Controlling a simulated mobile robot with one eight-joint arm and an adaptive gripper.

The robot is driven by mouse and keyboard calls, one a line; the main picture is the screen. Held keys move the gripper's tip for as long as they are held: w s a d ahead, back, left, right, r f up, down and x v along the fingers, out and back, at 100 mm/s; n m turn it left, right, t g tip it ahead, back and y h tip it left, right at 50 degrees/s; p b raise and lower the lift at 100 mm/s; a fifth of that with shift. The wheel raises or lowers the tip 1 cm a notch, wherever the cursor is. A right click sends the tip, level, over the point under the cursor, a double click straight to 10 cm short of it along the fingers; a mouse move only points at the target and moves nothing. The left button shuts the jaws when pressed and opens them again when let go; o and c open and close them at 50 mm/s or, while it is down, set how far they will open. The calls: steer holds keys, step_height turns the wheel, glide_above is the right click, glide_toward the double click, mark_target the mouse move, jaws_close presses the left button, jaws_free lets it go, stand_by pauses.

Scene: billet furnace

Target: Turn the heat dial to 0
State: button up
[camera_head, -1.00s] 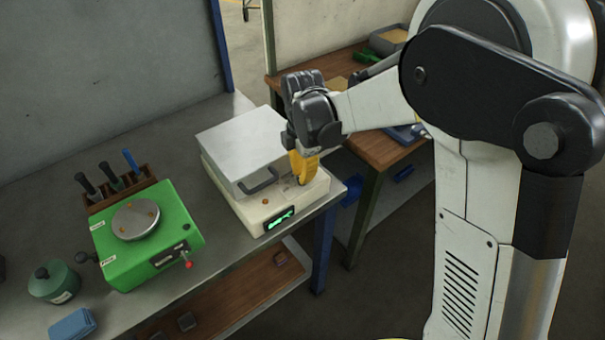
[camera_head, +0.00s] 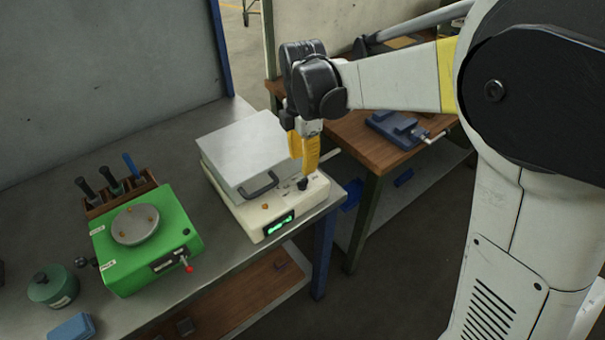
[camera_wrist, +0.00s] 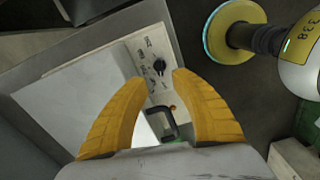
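The furnace (camera_head: 250,150) is a cream box with a grey metal lid, a black handle (camera_head: 259,187) and a green lit display (camera_head: 279,223). The black heat dial (camera_head: 303,183) sits on its top panel, right of the lid. In the wrist view the dial (camera_wrist: 159,66) shows with printed marks around it, too small to read. My gripper (camera_head: 304,168) has yellow fingers and hangs just above the dial. In the wrist view the fingers (camera_wrist: 154,74) are spread apart, with the dial seen between and beyond their tips. Nothing is held.
A green device (camera_head: 145,245) with a round plate stands left of the furnace. A tool rack (camera_head: 119,195), a green jar (camera_head: 52,285) and a blue box (camera_head: 72,327) are on the same bench. A wooden table (camera_head: 365,150) with a blue-grey fixture (camera_head: 396,128) stands at right.

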mark_target(305, 181)
step_height(305, 181, up, 5)
steer(key=shift+r, duration=0.1)
stand_by(0.3)
steer(key=s+d+m+t+b, duration=0.2)
steer(key=s+d+m+t, duration=0.5)
steer(key=s+d+m, duration=0.8)
steer(key=s+m, duration=0.3)
steer(key=m, duration=0.5)
steer(key=shift+d, duration=0.25)
